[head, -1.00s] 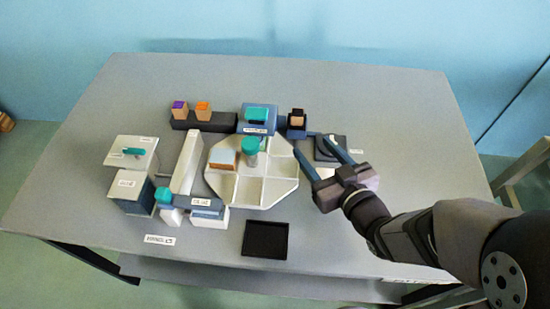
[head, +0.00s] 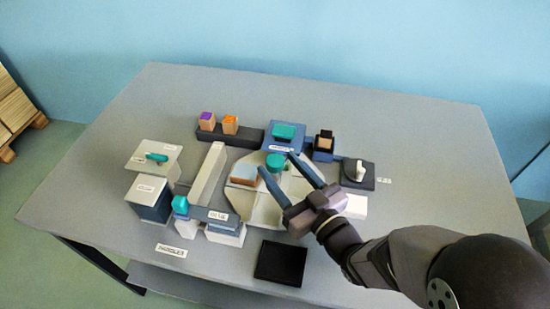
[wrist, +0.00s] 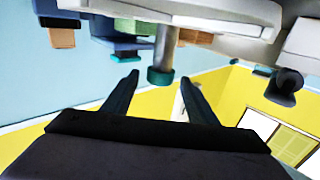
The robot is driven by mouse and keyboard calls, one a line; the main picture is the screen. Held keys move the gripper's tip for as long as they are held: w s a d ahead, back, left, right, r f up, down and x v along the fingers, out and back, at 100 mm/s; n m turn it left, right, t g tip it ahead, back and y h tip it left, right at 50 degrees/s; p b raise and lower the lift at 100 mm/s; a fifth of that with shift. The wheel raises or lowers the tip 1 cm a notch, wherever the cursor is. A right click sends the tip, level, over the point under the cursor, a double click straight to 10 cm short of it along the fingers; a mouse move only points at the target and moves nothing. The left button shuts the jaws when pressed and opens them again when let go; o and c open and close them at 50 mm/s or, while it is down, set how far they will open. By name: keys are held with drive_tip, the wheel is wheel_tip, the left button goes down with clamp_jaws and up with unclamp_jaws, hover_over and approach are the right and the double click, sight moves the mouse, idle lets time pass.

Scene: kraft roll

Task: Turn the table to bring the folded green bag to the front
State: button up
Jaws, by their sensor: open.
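The turntable is a cream, divided, many-sided tray (head: 237,203). A post with a teal knob (head: 275,161) stands at its middle; the knob also shows in the wrist view (wrist: 160,77). My gripper (head: 277,164) is open, its fingers pointing at the knob. The knob appears between the fingertips in the wrist view, but I cannot tell whether they touch it.
A blue box with a teal top (head: 284,132) and a dark rack with two small blocks (head: 228,132) stand behind. A long white block (head: 208,174) is close on the left. A black tray (head: 280,263) lies in front. A black pad (head: 359,172) lies right.

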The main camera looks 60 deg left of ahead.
drive_tip(key=shift+a, duration=1.55)
clamp_jaws()
drive_tip(key=shift+s+m+t, duration=0.1)
drive_tip(key=shift+m+t, duration=0.2)
drive_tip(key=shift+t, duration=0.2)
drive_tip(key=shift+m+t+b, duration=0.4)
drive_tip(key=shift+t+b, duration=0.1)
drive_tip(key=shift+t, duration=0.3)
